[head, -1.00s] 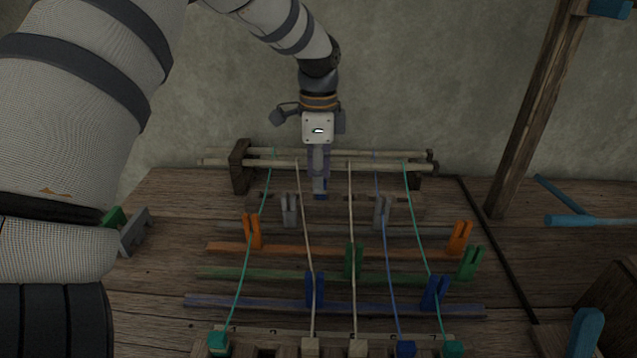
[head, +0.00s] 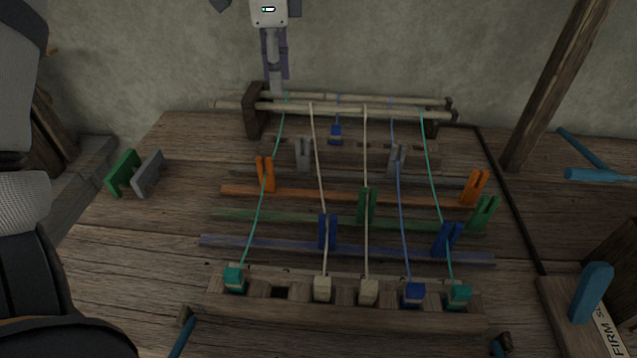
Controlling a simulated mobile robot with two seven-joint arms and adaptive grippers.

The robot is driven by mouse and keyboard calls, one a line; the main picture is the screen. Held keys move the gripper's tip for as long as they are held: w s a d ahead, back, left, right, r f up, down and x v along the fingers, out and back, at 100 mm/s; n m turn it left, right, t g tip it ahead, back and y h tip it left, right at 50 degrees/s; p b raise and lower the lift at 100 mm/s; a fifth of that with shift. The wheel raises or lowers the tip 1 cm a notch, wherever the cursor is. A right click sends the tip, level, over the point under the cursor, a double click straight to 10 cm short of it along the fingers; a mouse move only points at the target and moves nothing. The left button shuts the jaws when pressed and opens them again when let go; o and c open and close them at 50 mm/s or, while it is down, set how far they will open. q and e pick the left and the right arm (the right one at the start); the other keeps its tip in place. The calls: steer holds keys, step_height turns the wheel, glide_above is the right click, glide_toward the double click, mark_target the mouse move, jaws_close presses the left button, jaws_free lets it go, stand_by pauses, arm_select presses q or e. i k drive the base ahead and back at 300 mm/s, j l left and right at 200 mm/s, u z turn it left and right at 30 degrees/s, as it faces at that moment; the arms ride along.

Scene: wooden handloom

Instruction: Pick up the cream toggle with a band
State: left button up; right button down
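Two cream toggles stand side by side in the front wooden rack, the left one (head: 322,289) and the right one (head: 369,292). Each has a cream thread running back over the rods. I cannot make out a band on either. My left gripper (head: 275,90) points down at the top, above the left part of the rods, well behind and above both toggles. Its fingers show edge-on, so their opening is unclear; no toggle shows in them. My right gripper is out of view.
The front rack (head: 340,315) also holds teal and blue toggles and has an empty slot. A blue toggle (head: 336,134) sits at the rear rack. Orange, grey, green and blue clips stand on bars between.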

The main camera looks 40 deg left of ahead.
mark_target(322, 285)
steer(key=u, duration=0.75)
